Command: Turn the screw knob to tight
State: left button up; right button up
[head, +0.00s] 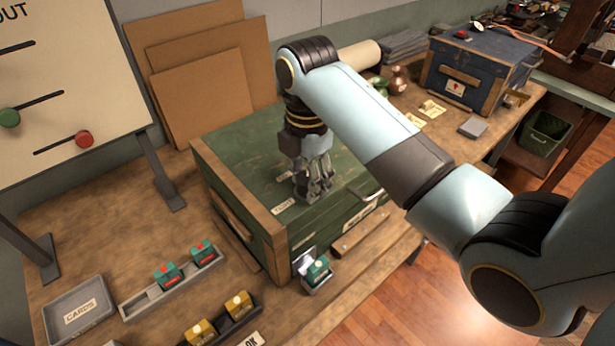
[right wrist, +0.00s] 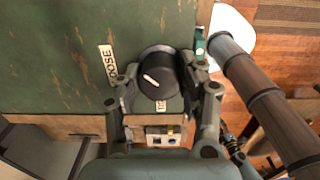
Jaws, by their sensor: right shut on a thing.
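The screw knob (right wrist: 158,75) is a round black knob with a white pointer line, on the lid of the green wooden box (head: 240,150). In the right wrist view the pointer line slants across its lower left part. A LOOSE label (right wrist: 108,65) lies to its left, and a second label (right wrist: 160,105), mostly hidden, lies just below it. A small label (head: 284,207) also shows on the lid in the head view. My right gripper (head: 313,193) points down onto the lid, its fingers shut around the knob, which they hide in the head view. My left gripper is out of view.
A green block (head: 318,270) sits at the box's front. A blue chest (head: 480,65) stands at the back right. A slider board (head: 65,80) rises at left.

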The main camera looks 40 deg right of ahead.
jog(key=m, duration=0.5)
jog(key=shift+m, duration=0.3)
jog(key=m, duration=1.1)
jog(key=shift+m, duration=0.3)
jog(key=m, duration=0.5)
jog(key=shift+r, duration=0.1)
jog(key=m, duration=1.6)
jog(key=shift+m, duration=0.4)
jog(key=m, duration=0.6)
